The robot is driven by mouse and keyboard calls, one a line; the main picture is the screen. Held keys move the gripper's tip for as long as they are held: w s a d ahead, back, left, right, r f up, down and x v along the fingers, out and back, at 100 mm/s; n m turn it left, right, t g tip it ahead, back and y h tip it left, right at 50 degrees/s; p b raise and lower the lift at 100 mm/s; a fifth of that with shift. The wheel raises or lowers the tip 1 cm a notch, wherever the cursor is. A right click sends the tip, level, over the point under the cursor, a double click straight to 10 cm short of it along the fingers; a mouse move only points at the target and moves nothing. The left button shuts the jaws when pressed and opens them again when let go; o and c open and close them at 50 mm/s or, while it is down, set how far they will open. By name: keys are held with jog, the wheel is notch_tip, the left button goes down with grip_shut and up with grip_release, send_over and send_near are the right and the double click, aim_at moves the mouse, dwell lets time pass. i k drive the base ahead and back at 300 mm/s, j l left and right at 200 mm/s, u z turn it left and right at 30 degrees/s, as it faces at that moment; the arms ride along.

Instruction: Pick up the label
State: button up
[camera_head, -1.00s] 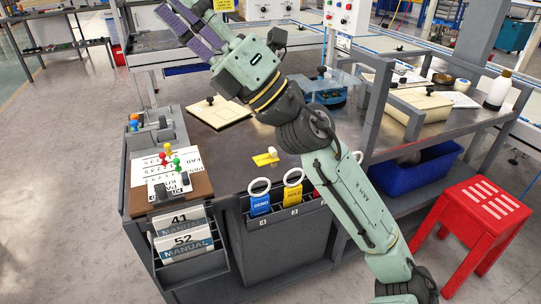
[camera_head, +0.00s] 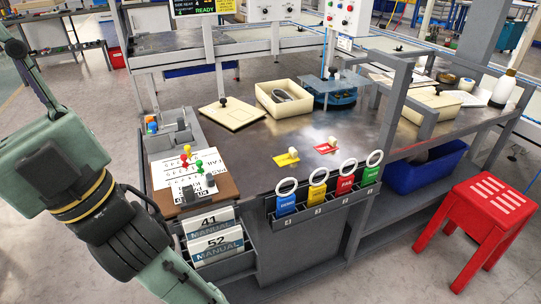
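Two small flat labels lie on the dark tabletop (camera_head: 262,172), a yellow one (camera_head: 284,161) and a red one (camera_head: 325,150). Each has a small pale knob. Several tags with white ring tops hang in a rack (camera_head: 322,207) at the table's front edge: blue (camera_head: 286,204), yellow (camera_head: 317,195), red (camera_head: 345,184) and green (camera_head: 370,175). The pictures do not show which piece the task means by the label. My arm crosses the left side, and its gripper end is not visible. No part of it touches the labels or tags.
A board (camera_head: 212,201) with a printed sheet and coloured pegs sits at the table's left, above a holder with manuals (camera_head: 216,244). A red stool (camera_head: 474,215) stands right.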

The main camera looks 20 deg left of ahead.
aim_at(290, 158)
jog(key=k+j, duration=0.1)
jog(key=j, duration=0.3)
jog(key=k+j, duration=0.1)
jog(key=j, duration=0.3)
jog(key=k+j+u, duration=0.1)
jog(key=j, duration=0.3)
jog(key=k+j, duration=0.1)
jog(key=j, duration=0.3)
